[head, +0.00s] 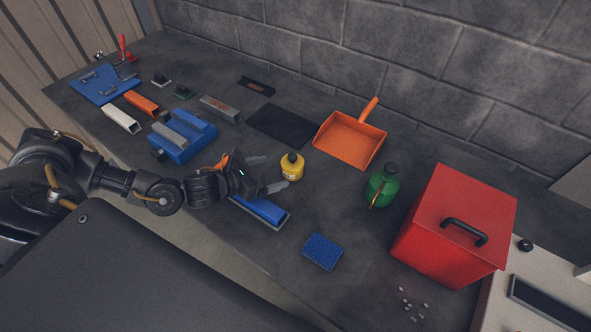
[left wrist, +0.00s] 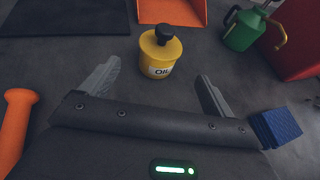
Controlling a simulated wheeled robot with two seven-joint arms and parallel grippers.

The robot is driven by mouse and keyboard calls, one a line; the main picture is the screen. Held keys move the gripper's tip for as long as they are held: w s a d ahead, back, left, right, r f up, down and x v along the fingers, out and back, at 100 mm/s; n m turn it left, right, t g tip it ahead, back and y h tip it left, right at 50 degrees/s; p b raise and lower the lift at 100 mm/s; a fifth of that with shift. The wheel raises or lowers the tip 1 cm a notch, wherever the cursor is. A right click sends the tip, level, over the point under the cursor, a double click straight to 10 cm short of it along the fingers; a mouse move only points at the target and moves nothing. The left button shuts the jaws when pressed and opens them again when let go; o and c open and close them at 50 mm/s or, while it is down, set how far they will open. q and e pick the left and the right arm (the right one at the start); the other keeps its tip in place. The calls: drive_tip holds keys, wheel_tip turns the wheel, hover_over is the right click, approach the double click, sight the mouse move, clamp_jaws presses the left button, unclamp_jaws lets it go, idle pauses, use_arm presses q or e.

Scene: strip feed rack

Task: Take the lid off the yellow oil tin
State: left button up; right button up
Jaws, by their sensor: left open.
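The yellow oil tin (head: 292,168) stands upright on the dark bench, with its black lid (head: 292,157) on top. In the left wrist view the tin (left wrist: 160,56) shows an "OIL" label, and the black lid (left wrist: 164,33) sits on it. My left gripper (head: 270,173) is open and empty. Its two fingers point toward the tin, which stands just beyond the fingertips, between their lines. In the left wrist view the open fingers (left wrist: 155,82) are to either side below the tin. My right gripper is not in view.
A blue-topped brush (head: 262,211) lies beneath my left gripper. A blue sponge (head: 322,251), an orange dustpan (head: 350,140), a green can (head: 382,186) and a red box (head: 455,225) stand to the right. A black mat (head: 283,126) lies behind. Bench around the tin is clear.

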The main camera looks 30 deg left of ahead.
sight(283, 168)
use_arm(q)
drive_tip(key=shift+w+d, duration=0.15)
drive_tip(key=shift+w, duration=0.1)
drive_tip(key=p+x, duration=0.1)
drive_tip(key=x, duration=0.3)
drive_tip(key=shift+w+d+f, duration=0.1)
drive_tip(key=shift+w+f, duration=0.05)
drive_tip(key=shift+w, duration=0.1)
drive_tip(key=shift+w+d+p, duration=0.1)
drive_tip(key=shift+w+p, duration=0.05)
drive_tip(key=shift+p, duration=0.35)
drive_tip(key=p+x, duration=0.2)
drive_tip(key=x, duration=0.2)
drive_tip(key=shift+w+d, duration=0.1)
drive_tip(key=shift+w, duration=0.35)
drive_tip(key=shift+s, duration=0.1)
drive_tip(key=shift+c, duration=0.6)
drive_tip(key=c, duration=1)
